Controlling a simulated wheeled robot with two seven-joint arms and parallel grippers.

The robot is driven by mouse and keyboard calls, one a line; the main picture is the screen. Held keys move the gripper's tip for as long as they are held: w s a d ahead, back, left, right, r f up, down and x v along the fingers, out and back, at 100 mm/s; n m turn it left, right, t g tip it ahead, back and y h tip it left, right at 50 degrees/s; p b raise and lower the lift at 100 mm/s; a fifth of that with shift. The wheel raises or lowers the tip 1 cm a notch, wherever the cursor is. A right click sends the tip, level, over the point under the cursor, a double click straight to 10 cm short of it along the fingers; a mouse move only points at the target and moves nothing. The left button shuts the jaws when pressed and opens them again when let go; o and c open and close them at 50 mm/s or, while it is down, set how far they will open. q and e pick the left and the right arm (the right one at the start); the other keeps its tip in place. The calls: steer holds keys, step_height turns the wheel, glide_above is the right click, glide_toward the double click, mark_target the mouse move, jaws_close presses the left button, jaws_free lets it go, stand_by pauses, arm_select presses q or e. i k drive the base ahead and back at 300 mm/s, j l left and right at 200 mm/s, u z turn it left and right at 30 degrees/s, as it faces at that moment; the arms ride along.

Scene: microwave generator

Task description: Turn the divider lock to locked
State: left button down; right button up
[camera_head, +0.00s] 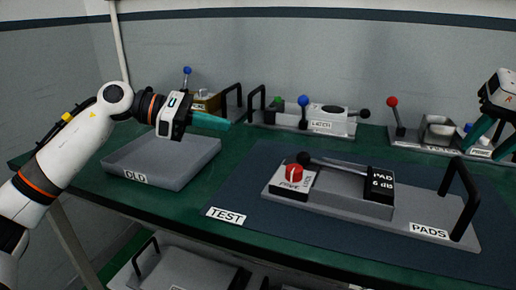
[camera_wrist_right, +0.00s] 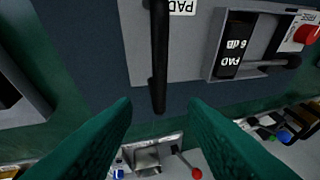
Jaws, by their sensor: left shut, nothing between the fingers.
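The divider lock is a red knob (camera_head: 294,172) on a black and white block at the left end of the grey PADS tray (camera_head: 408,222). In the right wrist view the red knob (camera_wrist_right: 308,35) is at the upper right, beside a label that seems to read FREE. The knob's exact turn is too small to tell. My left gripper (camera_head: 226,125) is shut and empty, up and left of the knob. My right gripper (camera_wrist_right: 160,106) is open, beyond the tray's black handle, away from the knob.
The tray's black handle (camera_wrist_right: 159,60) stands ahead of my right fingers. A grey OLD tray (camera_head: 165,178) lies below my left gripper. A latch fixture (camera_head: 325,124) and other lever fixtures line the back.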

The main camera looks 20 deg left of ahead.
mark_target(295, 172)
steer(key=k+l, duration=0.3)
steer(key=k, duration=0.15)
steer(key=k+l, duration=0.25)
steer(key=k, duration=0.25)
